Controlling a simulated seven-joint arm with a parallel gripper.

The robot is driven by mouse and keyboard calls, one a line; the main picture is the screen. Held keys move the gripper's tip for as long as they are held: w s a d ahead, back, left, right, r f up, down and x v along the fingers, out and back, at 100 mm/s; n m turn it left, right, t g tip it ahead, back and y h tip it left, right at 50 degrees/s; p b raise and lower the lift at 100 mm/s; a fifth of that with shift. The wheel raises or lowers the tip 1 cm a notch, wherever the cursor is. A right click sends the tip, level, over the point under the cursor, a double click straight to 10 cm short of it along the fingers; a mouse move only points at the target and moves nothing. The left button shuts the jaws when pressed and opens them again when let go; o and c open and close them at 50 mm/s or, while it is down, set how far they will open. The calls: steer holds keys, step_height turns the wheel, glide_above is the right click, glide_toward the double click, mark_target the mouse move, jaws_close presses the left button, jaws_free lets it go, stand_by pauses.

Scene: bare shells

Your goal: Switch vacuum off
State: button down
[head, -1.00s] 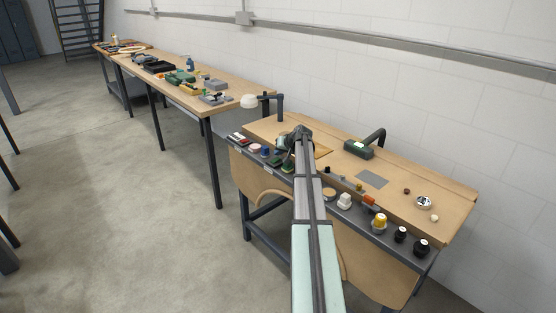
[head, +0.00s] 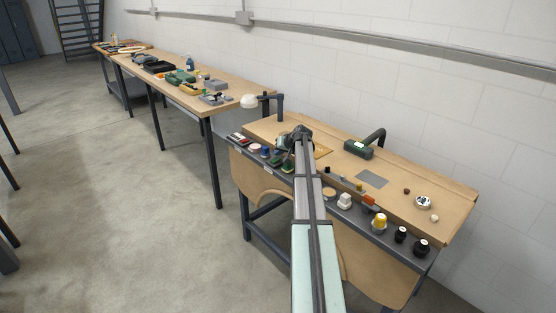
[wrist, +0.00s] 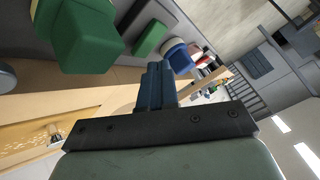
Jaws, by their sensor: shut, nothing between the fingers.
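My gripper (wrist: 157,85) is shut and empty in the wrist view, its two dark blue fingers side by side. They point toward a green block (wrist: 82,38) and a flatter green piece (wrist: 150,38) on the grey rail (wrist: 45,62); I see a gap of bare surface between. In the head view my gripper (head: 292,142) is at the left part of the near bench, mostly hidden by my arm. A green piece (head: 275,161) shows on the front rail beside it. Which piece is the vacuum switch, I cannot tell. A dark green unit with a black curved arm (head: 358,149) stands at the back.
A blue round piece (wrist: 178,57) lies beyond the green ones.

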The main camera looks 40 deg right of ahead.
mark_target(278, 160)
steer(key=shift+d+f, duration=0.1)
steer(key=shift+f, duration=0.7)
stand_by(1.4)
steer(key=shift+r, duration=0.1)
steer(key=shift+r, duration=0.7)
steer(key=shift+a+r, duration=0.25)
steer(key=shift+r, duration=1)
steer(key=shift+a+r, duration=0.2)
steer(key=shift+r, duration=1.05)
